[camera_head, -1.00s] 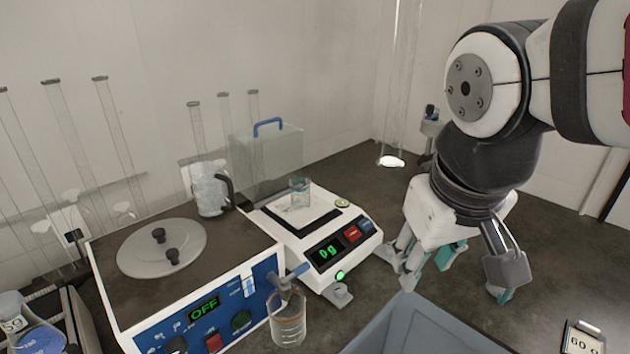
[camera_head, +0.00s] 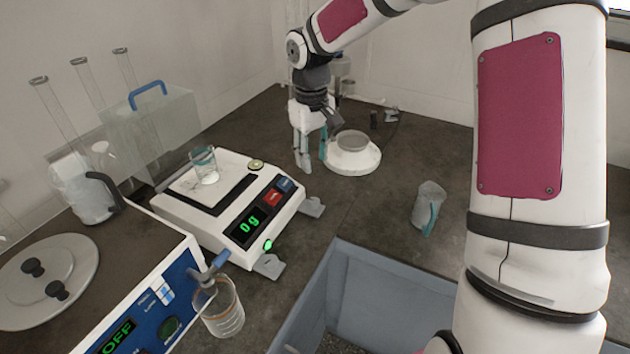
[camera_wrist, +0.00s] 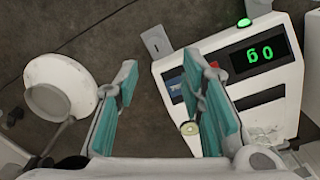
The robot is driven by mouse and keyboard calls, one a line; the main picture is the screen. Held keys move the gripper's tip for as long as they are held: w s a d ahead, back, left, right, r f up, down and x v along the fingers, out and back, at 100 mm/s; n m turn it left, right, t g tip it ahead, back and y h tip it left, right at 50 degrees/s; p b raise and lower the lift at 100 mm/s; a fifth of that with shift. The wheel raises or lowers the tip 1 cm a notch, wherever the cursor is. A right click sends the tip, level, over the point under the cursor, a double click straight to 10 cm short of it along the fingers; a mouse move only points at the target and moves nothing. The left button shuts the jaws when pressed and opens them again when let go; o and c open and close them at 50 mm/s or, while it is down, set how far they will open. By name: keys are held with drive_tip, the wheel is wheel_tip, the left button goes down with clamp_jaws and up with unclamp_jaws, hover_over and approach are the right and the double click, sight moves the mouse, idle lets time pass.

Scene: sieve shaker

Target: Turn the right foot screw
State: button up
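The white balance (camera_head: 205,205) stands left of centre in the head view, with a lit "0g" display (camera_head: 249,225). A grey foot tab, the right foot (camera_head: 312,207), juts from its right side, and another foot (camera_head: 268,266) juts from the front. A round bubble level (camera_head: 256,165) is on its top. My gripper (camera_head: 312,165) is open and empty, pointing down beyond the right foot and apart from it. In the wrist view, my gripper (camera_wrist: 160,80) has widely parted teal pads; the right foot (camera_wrist: 157,40) shows ahead between them.
A white device with a round grey top (camera_head: 353,155) stands close beside my gripper. A glass beaker (camera_head: 203,165) is on the balance pan. A blue-grey bin (camera_head: 350,262) is in front, and a small jug (camera_head: 428,203) is to the right. Bare counter lies between.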

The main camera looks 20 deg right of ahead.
sight(313, 200)
drive_tip(key=shift+y, duration=0.3)
drive_tip(key=f, duration=0.5)
drive_tip(key=w+f, duration=0.1)
drive_tip(key=f, duration=0.4)
drive_tip(key=w+f, duration=0.1)
drive_tip(key=f, duration=0.5)
drive_tip(key=shift+w+d, duration=0.15)
drive_tip(key=shift+d, duration=0.25)
clamp_jaws()
drive_tip(key=shift+n, duration=2.8)
drive_tip(key=shift+b, duration=0.3)
